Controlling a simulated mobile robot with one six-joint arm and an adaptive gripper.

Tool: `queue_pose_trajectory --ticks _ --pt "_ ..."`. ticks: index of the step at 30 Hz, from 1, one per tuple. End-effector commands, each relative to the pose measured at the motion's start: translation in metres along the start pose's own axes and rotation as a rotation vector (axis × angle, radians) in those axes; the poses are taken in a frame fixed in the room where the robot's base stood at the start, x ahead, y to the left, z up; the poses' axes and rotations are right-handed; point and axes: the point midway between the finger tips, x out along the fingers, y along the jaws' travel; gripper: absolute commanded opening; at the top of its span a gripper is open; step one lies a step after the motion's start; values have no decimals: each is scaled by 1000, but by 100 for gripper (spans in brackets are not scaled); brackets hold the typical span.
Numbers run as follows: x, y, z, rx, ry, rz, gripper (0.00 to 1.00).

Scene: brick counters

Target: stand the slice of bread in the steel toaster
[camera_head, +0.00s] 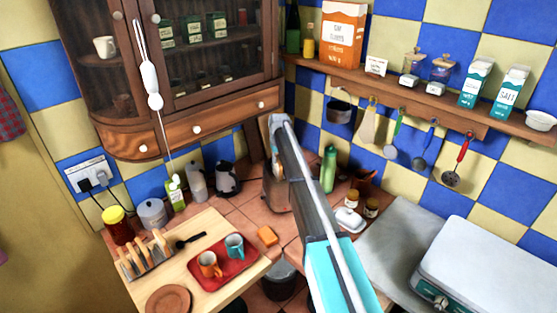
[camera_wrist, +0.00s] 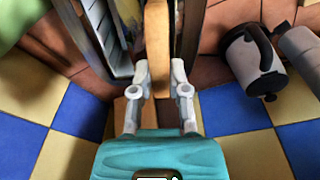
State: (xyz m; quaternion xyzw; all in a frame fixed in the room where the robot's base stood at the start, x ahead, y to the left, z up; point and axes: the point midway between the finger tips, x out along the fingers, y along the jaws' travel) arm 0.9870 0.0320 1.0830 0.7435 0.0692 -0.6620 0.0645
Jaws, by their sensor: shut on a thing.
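The slice of bread (camera_wrist: 157,40) shows edge-on as a tan strip in the wrist view. My gripper (camera_wrist: 160,75) is shut on it, with one pale finger on each side. The steel toaster (camera_wrist: 110,48) lies around and beyond the slice, with metal edges and dark gaps to both sides. I cannot tell how deep the slice sits in a slot. In the head view the toaster (camera_head: 272,193) stands on the tiled counter, partly hidden by my arm.
A kettle (camera_head: 228,178) stands left of the toaster and a green bottle (camera_head: 328,170) right of it. A wooden board (camera_head: 253,140) leans at the wall. A toast rack (camera_head: 147,259) and red tray (camera_head: 232,274) are in front. A shelf (camera_head: 400,95) with hanging utensils is above right.

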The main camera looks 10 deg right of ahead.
Motion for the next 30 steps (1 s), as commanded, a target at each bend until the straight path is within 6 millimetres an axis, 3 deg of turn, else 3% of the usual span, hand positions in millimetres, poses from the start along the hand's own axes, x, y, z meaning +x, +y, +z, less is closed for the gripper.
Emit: queue_pose_trajectory --ticks 11,12,18,30 --pt "1 0 0 0 0 0 0" --pt "1 0 0 0 0 0 23" --pt "1 0 0 -1 0 0 60" --pt "1 -1 0 -1 0 0 62"
